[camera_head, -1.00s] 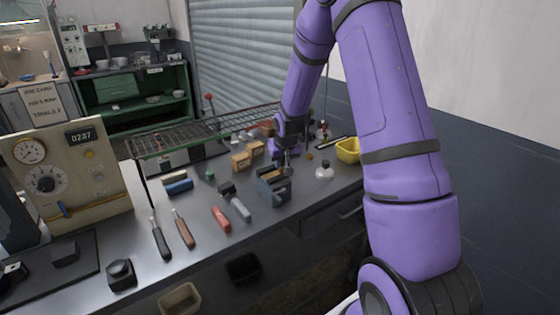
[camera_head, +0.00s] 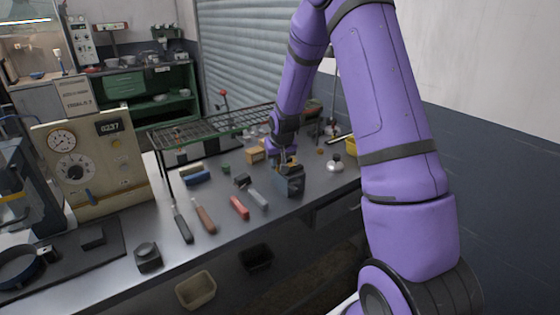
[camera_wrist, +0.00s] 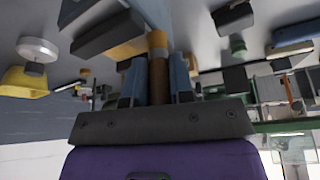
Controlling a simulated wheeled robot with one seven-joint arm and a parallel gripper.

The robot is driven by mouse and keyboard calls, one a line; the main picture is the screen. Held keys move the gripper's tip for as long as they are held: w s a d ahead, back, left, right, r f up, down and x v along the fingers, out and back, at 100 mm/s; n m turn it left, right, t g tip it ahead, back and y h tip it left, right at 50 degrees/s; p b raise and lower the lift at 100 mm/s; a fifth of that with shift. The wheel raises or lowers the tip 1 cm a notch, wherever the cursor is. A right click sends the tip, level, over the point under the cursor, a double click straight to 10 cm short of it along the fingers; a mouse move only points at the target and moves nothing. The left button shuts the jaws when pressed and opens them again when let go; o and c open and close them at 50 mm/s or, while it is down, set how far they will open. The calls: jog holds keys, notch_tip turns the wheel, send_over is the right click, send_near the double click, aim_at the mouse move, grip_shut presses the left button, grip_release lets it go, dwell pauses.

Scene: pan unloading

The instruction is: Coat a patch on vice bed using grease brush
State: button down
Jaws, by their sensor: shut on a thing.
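A blue-grey vice (camera_head: 289,184) stands on the bench near its front edge. Its dark jaw parts show at the top of the wrist view (camera_wrist: 100,32). My gripper (camera_head: 287,157) is just above the vice, pointing down. In the wrist view my gripper (camera_wrist: 157,88) is shut on the brown handle of the grease brush (camera_wrist: 158,68), with a finger on either side. A tan-orange surface lies beside the brush by the vice jaws.
Left of the vice lie a grey-handled tool (camera_head: 258,200), a red-handled one (camera_head: 239,208) and brown and black ones (camera_head: 204,216). A wire rack (camera_head: 215,127) stands behind. A white-topped round item (camera_head: 335,165) and a yellow bin (camera_head: 351,147) are to the right.

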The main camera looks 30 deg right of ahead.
jog(key=shift+w+d+r, duration=0.1)
jog(key=shift+d+r, duration=0.15)
jog(key=shift+r, duration=0.7)
jog(key=shift+a+r, duration=0.1)
jog(key=shift+r, duration=2.85)
